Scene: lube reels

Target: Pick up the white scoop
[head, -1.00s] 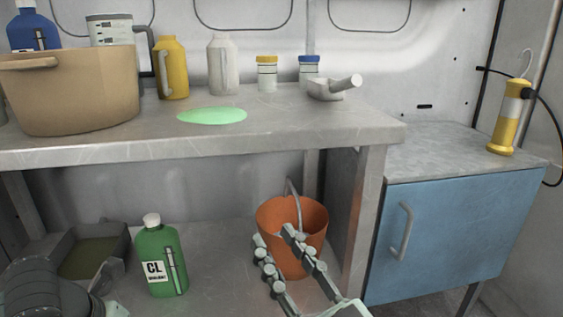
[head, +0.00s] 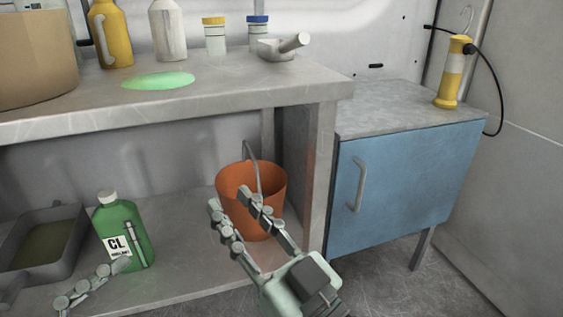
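The white scoop (head: 284,46) lies on the upper metal table near its right end, with its handle pointing up to the right. My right gripper (head: 231,199) is open and empty, well below the scoop and in front of the orange bucket (head: 262,205). Its two fingers are apart and point up to the left. Part of my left gripper (head: 92,287) shows at the bottom left, in front of the green bottle (head: 128,228). The rest of it is out of view, and I cannot tell whether it is open.
Two small jars (head: 214,38) stand behind and left of the scoop. A green puddle (head: 158,81) lies to its left on the table (head: 235,90). A blue cabinet (head: 405,185) with a yellow lamp (head: 453,72) stands at the right.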

